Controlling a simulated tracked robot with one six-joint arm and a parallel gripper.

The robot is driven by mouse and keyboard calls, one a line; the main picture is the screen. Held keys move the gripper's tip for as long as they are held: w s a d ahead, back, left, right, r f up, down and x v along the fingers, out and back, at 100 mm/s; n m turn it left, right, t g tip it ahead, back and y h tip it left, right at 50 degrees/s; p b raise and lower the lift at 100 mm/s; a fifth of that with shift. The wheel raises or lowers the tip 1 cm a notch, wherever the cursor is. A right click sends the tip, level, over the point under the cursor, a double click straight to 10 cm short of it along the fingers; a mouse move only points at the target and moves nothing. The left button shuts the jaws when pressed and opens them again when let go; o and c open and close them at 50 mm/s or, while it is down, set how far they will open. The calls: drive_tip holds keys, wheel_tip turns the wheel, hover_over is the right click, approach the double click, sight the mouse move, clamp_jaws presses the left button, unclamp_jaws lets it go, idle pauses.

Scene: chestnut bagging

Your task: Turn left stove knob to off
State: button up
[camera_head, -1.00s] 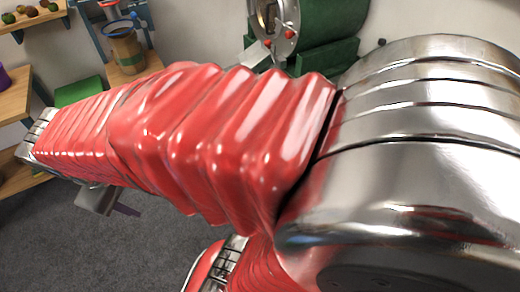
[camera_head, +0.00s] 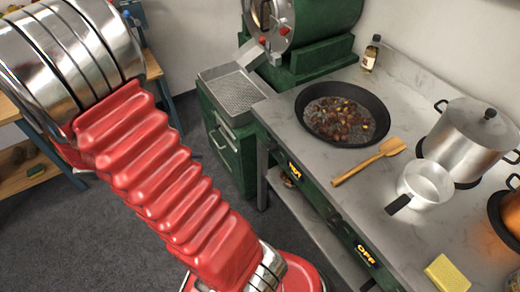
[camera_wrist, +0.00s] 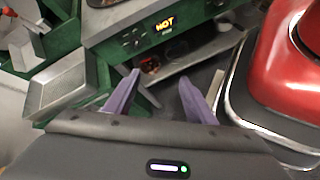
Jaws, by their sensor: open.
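The stove (camera_head: 425,225) has a green front panel with two lit displays in the head view. The left display (camera_head: 295,170) reads HOT, and the right display (camera_head: 365,254) reads OFF. In the wrist view the HOT display (camera_wrist: 165,23) is ahead, with a dark knob (camera_wrist: 137,42) just left of it. A dark pan (camera_head: 346,114) with chestnuts sits on the stove's left side. My gripper (camera_wrist: 158,90) shows two purple fingers spread apart, with nothing between them. They point toward the panel and appear apart from the knob. My gripper is out of sight in the head view.
A green roaster (camera_head: 318,30) with a metal tray (camera_head: 232,95) is at the back. A shelf (camera_head: 318,230) lies below the panel.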

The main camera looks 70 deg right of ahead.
drive_tip(key=s+d+f+n+g+h, duration=0.3)
drive_tip(key=d+f+g, duration=0.1)
drive_tip(key=d+f, duration=0.35)
drive_tip(key=n+h, duration=0.4)
approach(267, 151)
drive_tip(key=v, duration=0.5)
drive_tip(key=shift+s+d+r, duration=0.1)
drive_tip(key=shift+d+r, duration=0.1)
drive_tip(key=shift+r, duration=0.15)
drive_tip(key=shift+s+d, duration=0.1)
drive_tip(key=shift+f+x, duration=0.15)
drive_tip(key=shift+x, duration=3.2)
drive_tip(key=shift+f+x, duration=0.1)
drive_tip(key=shift+x, duration=3.3)
drive_tip(key=shift+s, duration=0.1)
drive_tip(key=c, duration=1)
